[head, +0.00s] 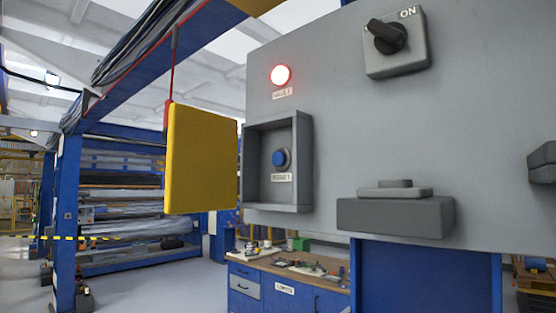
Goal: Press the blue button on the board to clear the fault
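The grey board (340,110) fills the right half of the head view. The blue button (281,159) sits inside a shallow grey box (307,160) on the board's left part, with a small label below it. The box's front is uncovered and the button is in plain sight. Above the box, a round fault lamp (280,75) glows red, with a label under it. My gripper is not in view, and nothing touches the button.
A yellow panel (200,158) stands out left of the box. A black rotary switch (386,37) marked ON is at the upper right. A dark grey block (396,216) juts out below. A workbench (290,275) stands behind, with open floor to the left.

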